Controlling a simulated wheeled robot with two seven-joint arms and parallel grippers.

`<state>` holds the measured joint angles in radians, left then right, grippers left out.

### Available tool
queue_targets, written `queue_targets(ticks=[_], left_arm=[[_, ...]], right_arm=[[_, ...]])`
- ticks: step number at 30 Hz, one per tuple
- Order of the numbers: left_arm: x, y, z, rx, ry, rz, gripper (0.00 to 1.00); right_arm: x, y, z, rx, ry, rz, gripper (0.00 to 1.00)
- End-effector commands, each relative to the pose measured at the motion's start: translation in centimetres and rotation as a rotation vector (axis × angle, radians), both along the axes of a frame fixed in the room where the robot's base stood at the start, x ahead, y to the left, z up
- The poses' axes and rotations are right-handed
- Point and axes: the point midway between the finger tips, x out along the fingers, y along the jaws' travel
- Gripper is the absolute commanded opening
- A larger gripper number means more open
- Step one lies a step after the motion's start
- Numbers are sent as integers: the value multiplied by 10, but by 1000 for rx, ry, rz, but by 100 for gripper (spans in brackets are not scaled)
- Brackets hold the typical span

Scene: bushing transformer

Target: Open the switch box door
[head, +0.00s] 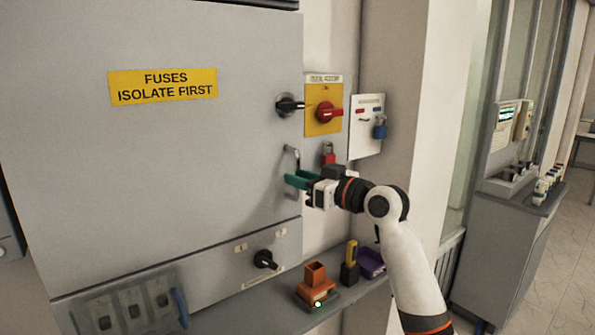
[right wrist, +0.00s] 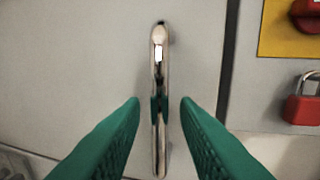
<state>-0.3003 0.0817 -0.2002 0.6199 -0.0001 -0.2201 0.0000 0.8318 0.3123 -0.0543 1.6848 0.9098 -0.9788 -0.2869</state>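The switch box door (head: 150,130) is a large grey panel with a yellow label reading "FUSES ISOLATE FIRST" (head: 163,86). It looks shut. A metal bar handle (head: 290,160) stands upright near its right edge. A black rotary knob (head: 289,105) sits above the handle. My right gripper (head: 292,180) is at the handle's lower part. In the right wrist view its green fingers (right wrist: 160,105) are open, one on each side of the handle (right wrist: 160,60), with gaps visible on both sides. My left gripper is not in view.
A red rotary switch on a yellow plate (head: 325,113), a red padlock (head: 328,153) and a blue padlock (head: 379,129) are right of the door. Below, a ledge holds an orange block (head: 315,285), a yellow-black item (head: 350,265) and a purple tray (head: 371,262).

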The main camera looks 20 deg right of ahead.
Motion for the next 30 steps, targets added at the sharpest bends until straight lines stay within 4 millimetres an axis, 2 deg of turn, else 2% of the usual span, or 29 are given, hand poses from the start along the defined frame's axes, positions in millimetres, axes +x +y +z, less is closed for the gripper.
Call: queue_targets(ticks=[4,13,18,19,30], left_arm=[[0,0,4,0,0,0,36],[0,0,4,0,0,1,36],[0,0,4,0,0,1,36],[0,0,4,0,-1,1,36],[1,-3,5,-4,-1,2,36]], right_arm=[[9,6,1,1,0,1,28],[11,7,-1,0,0,0,28],[11,7,-1,0,0,0,2],[11,7,-1,0,0,0,0],[13,10,0,-1,1,0,0]])
